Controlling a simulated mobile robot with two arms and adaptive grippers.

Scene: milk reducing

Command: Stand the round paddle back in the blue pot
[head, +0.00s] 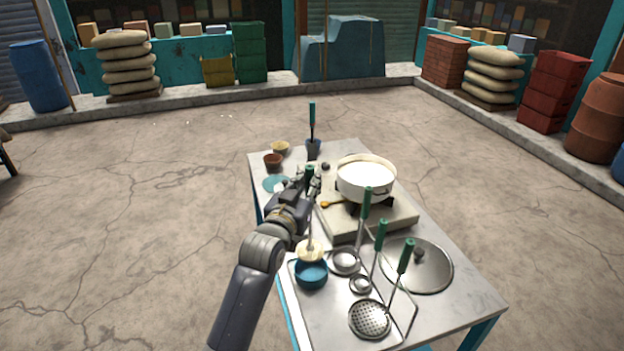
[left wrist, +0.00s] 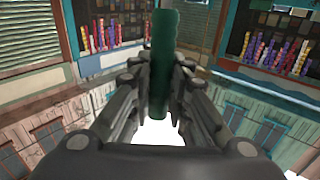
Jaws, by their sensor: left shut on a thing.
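My left gripper (head: 312,184) is shut on the green handle (left wrist: 164,65) of the round paddle. The handle stands upright between the fingers in the left wrist view. In the head view the paddle's pale shaft runs down to its cream round end (head: 310,250). That end shows just above and overlapping a blue bowl-like vessel (head: 311,275) at the table's near left; I cannot tell whether they touch. My right gripper is out of view.
A white pan (head: 366,180) sits on the stove right of my gripper.

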